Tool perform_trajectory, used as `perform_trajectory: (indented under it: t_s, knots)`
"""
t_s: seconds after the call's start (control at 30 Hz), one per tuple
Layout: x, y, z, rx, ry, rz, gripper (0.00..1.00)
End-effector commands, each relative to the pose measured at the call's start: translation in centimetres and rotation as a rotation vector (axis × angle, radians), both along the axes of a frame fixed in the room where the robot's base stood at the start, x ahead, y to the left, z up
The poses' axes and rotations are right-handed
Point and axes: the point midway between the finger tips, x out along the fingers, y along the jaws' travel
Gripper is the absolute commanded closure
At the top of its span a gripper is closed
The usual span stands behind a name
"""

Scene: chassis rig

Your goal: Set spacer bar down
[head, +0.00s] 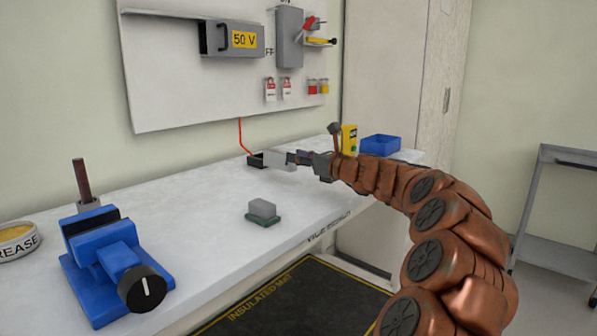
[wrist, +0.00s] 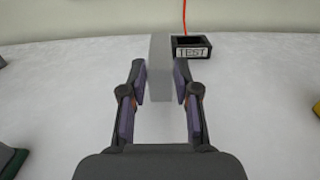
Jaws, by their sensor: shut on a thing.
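The spacer bar, a plain light-grey block, shows in the head view (head: 278,160) and in the wrist view (wrist: 160,62). My gripper (head: 298,158) is shut on its near end, which lies between the two fingers in the wrist view (wrist: 160,80). The bar points away from me over the back part of the white bench (head: 180,190). I cannot tell whether its underside touches the bench top. A black box marked TEST (wrist: 192,48) is just right of the bar's far end in the wrist view, and the head view shows it too (head: 255,160).
A red cable (head: 240,135) runs up from the TEST box. A grey block on a green base (head: 262,211) sits near the front edge. A blue vise (head: 108,255) and grease tin (head: 17,240) are left. A yellow device (head: 349,139) and blue bin (head: 381,145) are right.

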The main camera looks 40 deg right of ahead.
Motion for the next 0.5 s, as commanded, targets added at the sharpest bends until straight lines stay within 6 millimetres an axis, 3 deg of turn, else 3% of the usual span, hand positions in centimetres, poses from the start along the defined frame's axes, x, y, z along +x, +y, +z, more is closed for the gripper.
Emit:
perform_trajectory:
  t_s: [0.27, 0.5]
  knots:
    - [0.3, 0.0, -3.5, 0.002, -0.001, 0.001, 1.00]
    - [0.3, 0.0, -3.4, 0.000, -0.002, 0.001, 1.00]
